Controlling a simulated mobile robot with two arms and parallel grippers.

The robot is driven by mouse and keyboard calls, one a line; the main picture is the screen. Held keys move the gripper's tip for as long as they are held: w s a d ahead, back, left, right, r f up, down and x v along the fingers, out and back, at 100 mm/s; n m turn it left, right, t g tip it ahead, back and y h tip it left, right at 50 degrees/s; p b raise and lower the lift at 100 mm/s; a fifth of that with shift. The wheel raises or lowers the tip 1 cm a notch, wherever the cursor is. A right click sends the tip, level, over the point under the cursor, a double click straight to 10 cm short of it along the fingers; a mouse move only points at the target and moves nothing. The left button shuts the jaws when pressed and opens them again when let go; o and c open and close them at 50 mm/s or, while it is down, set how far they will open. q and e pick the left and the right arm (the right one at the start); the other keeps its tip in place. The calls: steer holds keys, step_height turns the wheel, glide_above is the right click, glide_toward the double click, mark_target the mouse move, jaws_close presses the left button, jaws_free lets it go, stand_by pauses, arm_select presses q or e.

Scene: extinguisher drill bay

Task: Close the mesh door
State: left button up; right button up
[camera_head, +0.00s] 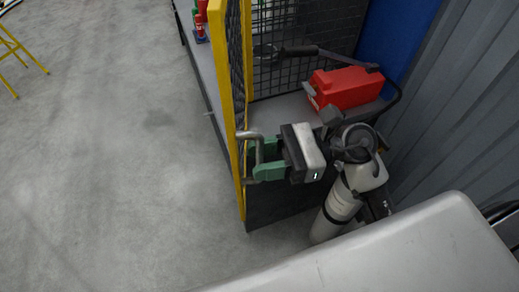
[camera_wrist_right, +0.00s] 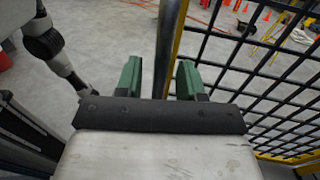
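The mesh door (camera_head: 233,95) has a yellow frame and dark mesh. It is seen nearly edge-on in the head view, standing out towards me from the cage. Its grey bar handle (camera_head: 256,138) sticks out near the lower end. My right gripper (camera_head: 262,160), with green fingers, is at the handle. In the right wrist view the handle bar (camera_wrist_right: 164,50) passes between the two fingers of the gripper (camera_wrist_right: 158,80). The fingers are apart, with a gap beside the bar on the left. The door mesh (camera_wrist_right: 245,55) fills the right side there. My left gripper is in neither view.
A red box (camera_head: 345,88) lies on the grey surface behind the door, near a dark-handled tool (camera_head: 285,51). A corrugated wall (camera_head: 455,95) is close on the right. Bare floor (camera_head: 110,170) lies to the left, with a yellow stand (camera_head: 18,50) far off. Orange cones (camera_wrist_right: 253,82) show distantly.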

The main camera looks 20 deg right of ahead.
steer(key=shift+a, duration=0.35)
jaws_close()
steer(key=shift+w, duration=0.1)
